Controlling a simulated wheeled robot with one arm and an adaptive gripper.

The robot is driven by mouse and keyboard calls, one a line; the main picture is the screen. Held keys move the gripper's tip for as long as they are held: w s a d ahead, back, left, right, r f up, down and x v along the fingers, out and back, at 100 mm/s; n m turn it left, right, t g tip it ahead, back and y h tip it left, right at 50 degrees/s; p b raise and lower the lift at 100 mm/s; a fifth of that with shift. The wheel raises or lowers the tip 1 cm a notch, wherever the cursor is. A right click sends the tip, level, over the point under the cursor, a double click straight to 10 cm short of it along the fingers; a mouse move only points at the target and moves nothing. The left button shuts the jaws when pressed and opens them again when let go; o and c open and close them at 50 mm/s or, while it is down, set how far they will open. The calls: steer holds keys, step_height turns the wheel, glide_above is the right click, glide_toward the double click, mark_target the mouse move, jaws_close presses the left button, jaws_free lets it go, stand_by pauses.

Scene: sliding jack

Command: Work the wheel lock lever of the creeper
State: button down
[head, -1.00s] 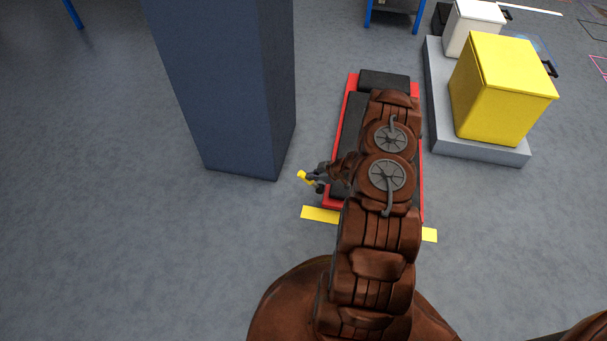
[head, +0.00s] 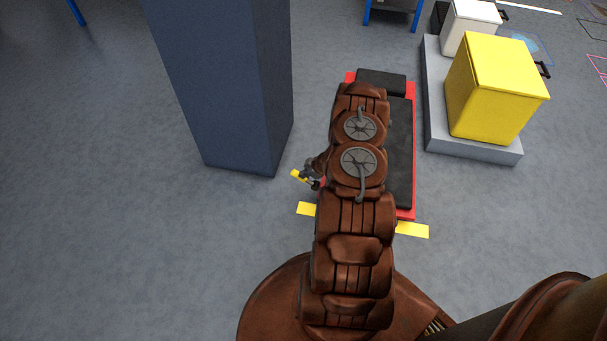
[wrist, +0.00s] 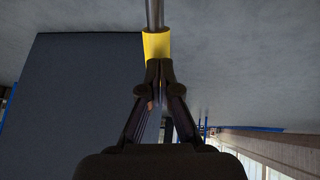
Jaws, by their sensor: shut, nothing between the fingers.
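The creeper (head: 402,150) is a red frame with black pads, lying on the floor partly under my arm in the head view. Its wheel lock lever (head: 299,176) has a yellow grip and sticks out at the left side near the front end. In the wrist view the lever's yellow sleeve (wrist: 156,46) sits on a grey rod, right at my fingertips. My gripper (wrist: 159,66) is shut with nothing between the fingers, its tips at or touching the yellow sleeve; contact is not certain. In the head view my gripper (head: 309,172) is small and mostly hidden by my arm.
A dark blue pillar (head: 225,90) stands close to the left of the lever. A yellow bin (head: 490,90) and a white bin (head: 468,26) stand on a grey platform (head: 470,148) to the right. Yellow floor tape (head: 412,230) lies at the creeper's front end. Floor on the left is clear.

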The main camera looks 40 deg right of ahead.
steer(key=p+v, duration=0.3)
steer(key=v, duration=1)
steer(key=shift+s, duration=0.25)
steer(key=shift+d, duration=0.15)
